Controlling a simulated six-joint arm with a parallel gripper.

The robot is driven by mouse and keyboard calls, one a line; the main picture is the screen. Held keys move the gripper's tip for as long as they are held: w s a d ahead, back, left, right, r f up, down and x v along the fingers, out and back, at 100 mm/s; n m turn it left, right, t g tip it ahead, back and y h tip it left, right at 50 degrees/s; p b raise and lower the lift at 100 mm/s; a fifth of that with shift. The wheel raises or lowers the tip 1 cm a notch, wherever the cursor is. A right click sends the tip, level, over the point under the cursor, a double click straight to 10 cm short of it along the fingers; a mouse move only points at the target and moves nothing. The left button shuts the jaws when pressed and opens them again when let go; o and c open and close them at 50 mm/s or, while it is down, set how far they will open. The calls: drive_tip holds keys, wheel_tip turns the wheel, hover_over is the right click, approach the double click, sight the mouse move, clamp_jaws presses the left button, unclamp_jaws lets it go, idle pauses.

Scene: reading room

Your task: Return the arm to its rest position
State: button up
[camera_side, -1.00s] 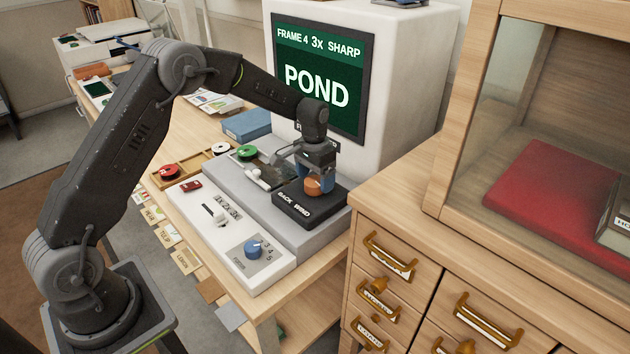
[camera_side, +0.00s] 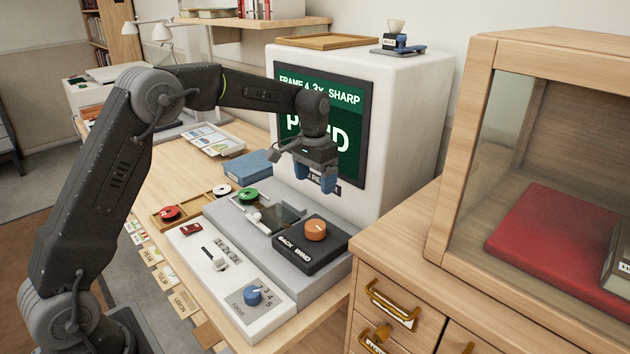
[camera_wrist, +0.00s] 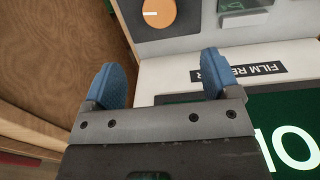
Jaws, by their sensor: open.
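My gripper (camera_side: 315,178) is open and empty, its two blue fingers pointing down in front of the reader's screen (camera_side: 350,105). In the side view it hangs above the orange knob (camera_side: 315,230) on the black box marked "BACK WIND" (camera_side: 318,257), clear of it. In the wrist view the blue fingertips (camera_wrist: 163,70) are spread apart with nothing between them, and the orange knob (camera_wrist: 158,12) shows beyond them at the top. The screen reads "FRAME 4 3x SHARP", with part of the large word below hidden behind my wrist.
A white control panel (camera_side: 218,285) with a blue knob (camera_side: 252,295) lies at the front. Green (camera_side: 248,194) and red (camera_side: 170,213) reels are to the left. A wooden cabinet (camera_side: 455,230) stands close on the right. The air above the desk's left part is free except for my arm.

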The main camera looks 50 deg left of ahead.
drive_tip(key=shift+r, duration=0.1)
drive_tip(key=s+d+r+t, duration=0.1)
drive_tip(key=s+d+r, duration=0.2)
drive_tip(key=s+r, duration=0.4)
drive_tip(key=s+d+r+t, duration=0.2)
drive_tip(key=s+r, duration=0.2)
drive_tip(key=s, duration=0.5)
drive_tip(key=s+d+f+t, duration=0.1)
drive_tip(key=s, duration=0.7)
drive_tip(key=s+d+f+t, duration=0.1)
drive_tip(key=s+d, duration=0.1)
drive_tip(key=s, duration=0.6)
drive_tip(key=shift+f+t, duration=0.3)
drive_tip(key=shift+w, duration=0.1)
